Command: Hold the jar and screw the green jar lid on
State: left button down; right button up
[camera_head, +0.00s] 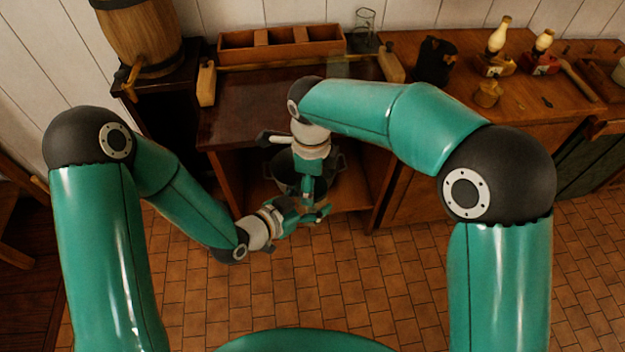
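My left gripper (312,214) reaches in from the left and points to the right, in front of the low open shelf. My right gripper (308,196) points down right above it, and the two meet or overlap in the picture. Their fingers are small and crowded together, so I cannot tell whether either is open or shut. I cannot clearly make out the jar or the green lid; either may be hidden between the fingers, where the teal grippers blend together.
A dark pot (290,174) stands on the shelf behind the grippers. Above it is a dark worktop (240,122) with a wooden divided box (282,44) and a clear glass vessel (365,22). A barrel (142,38) stands at left. The tiled floor is clear.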

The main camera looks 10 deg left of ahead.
jog(key=m, duration=0.5)
jog(key=shift+w, duration=0.1)
jog(key=o, duration=0.8)
jog(key=shift+r, duration=2.3)
jog(key=shift+c, duration=0.4)
